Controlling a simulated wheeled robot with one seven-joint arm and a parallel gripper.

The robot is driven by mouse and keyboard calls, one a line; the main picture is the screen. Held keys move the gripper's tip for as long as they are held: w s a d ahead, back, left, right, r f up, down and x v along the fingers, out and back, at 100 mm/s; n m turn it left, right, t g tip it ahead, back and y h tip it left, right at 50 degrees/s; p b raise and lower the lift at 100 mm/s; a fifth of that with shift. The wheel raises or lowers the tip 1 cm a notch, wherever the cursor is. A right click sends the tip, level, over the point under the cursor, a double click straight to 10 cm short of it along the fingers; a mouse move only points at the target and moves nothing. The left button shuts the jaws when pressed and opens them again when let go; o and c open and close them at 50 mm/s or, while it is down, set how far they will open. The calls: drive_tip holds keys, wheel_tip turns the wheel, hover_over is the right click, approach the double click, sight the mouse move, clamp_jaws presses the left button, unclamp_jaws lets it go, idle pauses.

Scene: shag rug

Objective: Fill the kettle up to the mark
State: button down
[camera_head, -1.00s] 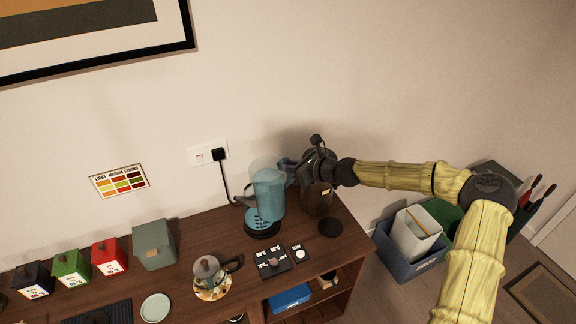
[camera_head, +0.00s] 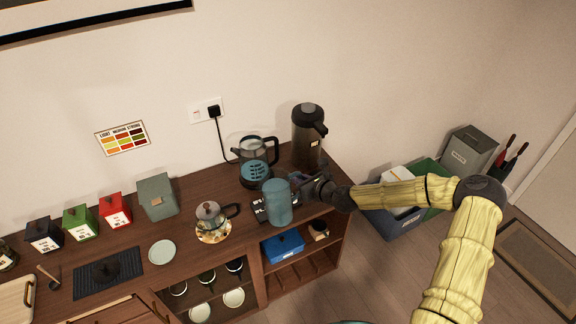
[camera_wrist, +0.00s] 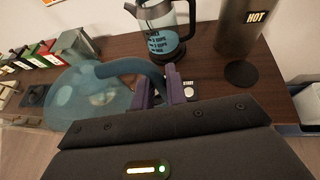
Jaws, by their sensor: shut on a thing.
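The glass kettle (camera_head: 255,152) with a black handle stands upright at the back of the counter. In the wrist view the kettle (camera_wrist: 160,38) has blue liquid in its lower part and dark cup markings on its side; the exact level against a mark is hard to read. My gripper (camera_head: 312,188) is shut on the handle of a translucent blue jug (camera_head: 278,205). The jug looks upright, in front of the kettle and apart from it. In the wrist view the jug (camera_wrist: 85,95) fills the left side; how much it holds is unclear.
A tall dark flask (camera_head: 307,138) marked HOT stands right of the kettle. A control panel (camera_head: 260,211) is partly behind the jug. A small glass teapot (camera_head: 210,215) stands to the left, with several canisters (camera_head: 115,208) beyond. Bins (camera_head: 395,215) stand on the floor at right.

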drive_tip(key=s+d+f+m+t+h+b, duration=0.3)
drive_tip(key=s+d+f+m+h+b, duration=0.4)
drive_tip(key=s+d+f, duration=0.9)
wheel_tip(320, 180, down, 3)
drive_tip(key=shift+s+d+r+m+t+h, duration=0.15)
drive_tip(key=shift+d+m+t+h, duration=0.25)
drive_tip(key=shift+m+h, duration=0.45)
